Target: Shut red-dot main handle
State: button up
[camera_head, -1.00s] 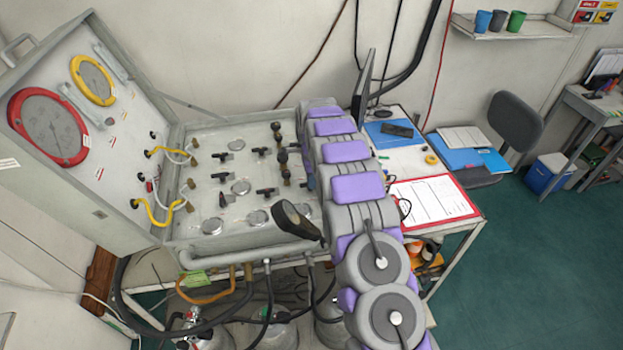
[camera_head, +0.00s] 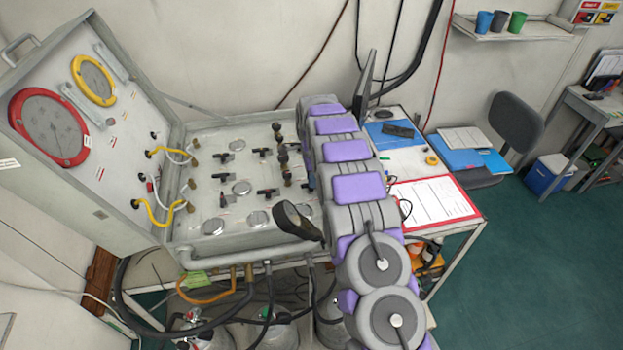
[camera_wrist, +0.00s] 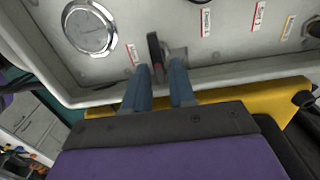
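The open case panel (camera_head: 205,165) carries several black valve handles, and one black handle (camera_head: 268,192) shows near its middle. In the wrist view, a dark handle (camera_wrist: 154,48) stands just ahead of my gripper (camera_wrist: 160,68). Its lower end shows between the two blue fingertips, with a small reddish patch there. The fingers are apart, with a visible gap on the right side of the handle; contact on the left is unclear. In the head view, my gripper is hidden behind my arm. I cannot make out a clear red dot on any handle.
Yellow hoses (camera_head: 152,212) join the lid and panel. A desk with a red-edged clipboard (camera_head: 434,201) stands right.

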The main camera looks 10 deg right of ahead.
notch_tip(320, 180, up, 16)
jog(key=shift+r, duration=0.15)
dwell(0.3)
dwell(0.4)
